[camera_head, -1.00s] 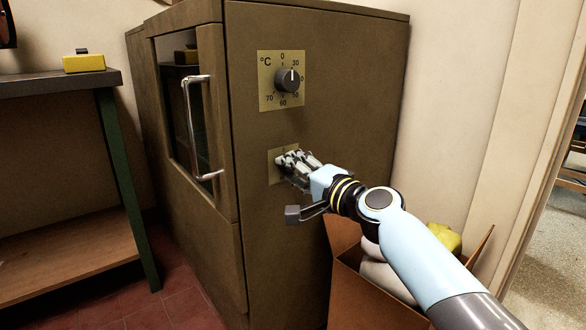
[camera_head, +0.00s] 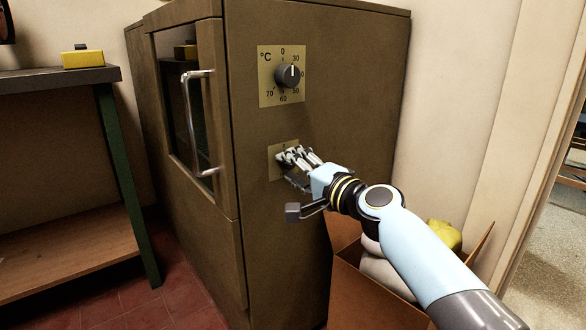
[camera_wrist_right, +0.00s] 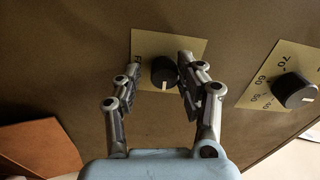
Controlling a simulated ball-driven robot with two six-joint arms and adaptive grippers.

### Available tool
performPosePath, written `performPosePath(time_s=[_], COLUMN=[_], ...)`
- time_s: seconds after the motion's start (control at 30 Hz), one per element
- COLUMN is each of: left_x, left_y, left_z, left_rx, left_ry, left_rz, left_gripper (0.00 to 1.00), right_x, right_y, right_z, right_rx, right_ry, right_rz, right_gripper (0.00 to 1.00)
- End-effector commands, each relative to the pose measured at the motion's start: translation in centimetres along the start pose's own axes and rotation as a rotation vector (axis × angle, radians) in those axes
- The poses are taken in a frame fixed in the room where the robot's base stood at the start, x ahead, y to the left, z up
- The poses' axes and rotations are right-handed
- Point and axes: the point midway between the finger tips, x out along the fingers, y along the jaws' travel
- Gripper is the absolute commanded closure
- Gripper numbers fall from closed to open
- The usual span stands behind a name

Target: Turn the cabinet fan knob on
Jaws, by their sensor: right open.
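The cabinet (camera_head: 300,225) is brown, with a small fan knob on its side panel. In the right wrist view the fan knob (camera_wrist_right: 163,73) is black and round with a white mark, on a pale plate (camera_wrist_right: 146,46). My right gripper (camera_head: 296,155) is open at this plate, below the temperature dial. In the wrist view its fingers (camera_wrist_right: 160,62) stand on either side of the knob, the right finger very near or touching it, the left with a gap. In the head view the fingers hide the knob and only the plate's left part (camera_head: 272,163) shows.
The temperature dial (camera_head: 288,75) sits above on its scale plate; it also shows in the wrist view (camera_wrist_right: 294,92). A door handle (camera_head: 195,125) sticks out at left. A cardboard box (camera_head: 368,292) stands beneath my right arm. A bench (camera_head: 60,78) with a yellow item (camera_head: 83,61) is at left.

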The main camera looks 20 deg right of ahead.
Motion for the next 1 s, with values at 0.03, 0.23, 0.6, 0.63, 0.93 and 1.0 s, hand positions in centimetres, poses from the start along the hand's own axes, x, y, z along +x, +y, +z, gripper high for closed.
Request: performPosePath(time_s=[0.03, 0.23, 0.6, 0.63, 0.93, 1.0], left_x=[-0.1, -0.1, 0.0, 0.0, 0.0, 0.0], left_y=[0.0, 0.0, 0.0, 0.0, 0.0, 0.0], left_z=[-0.1, -0.1, 0.0, 0.0, 0.0, 0.0], left_rx=[0.000, 0.000, 0.000, 0.000, 0.000, 0.000], left_ry=[0.003, 0.002, 0.001, 0.000, 0.000, 0.000], left_rz=[0.000, 0.000, 0.000, 0.000, 0.000, 0.000], left_gripper=[1.00, 1.00, 1.00, 1.00, 1.00, 1.00], right_x=[0.0, -2.6, -10.2, -10.6, -11.9, -11.8], right_y=[-0.6, -0.3, 0.2, 0.2, 0.2, 0.2], right_z=[-0.1, -0.1, 0.0, 0.0, 0.0, 0.0], right_rx=[-0.001, -0.003, -0.002, -0.001, 0.002, 0.001], right_ry=[0.003, 0.002, -0.001, -0.001, -0.001, -0.001], right_rz=[-0.010, -0.005, 0.003, 0.003, 0.002, 0.003], right_gripper=[0.49, 0.49, 0.49, 0.49, 0.49, 0.49])
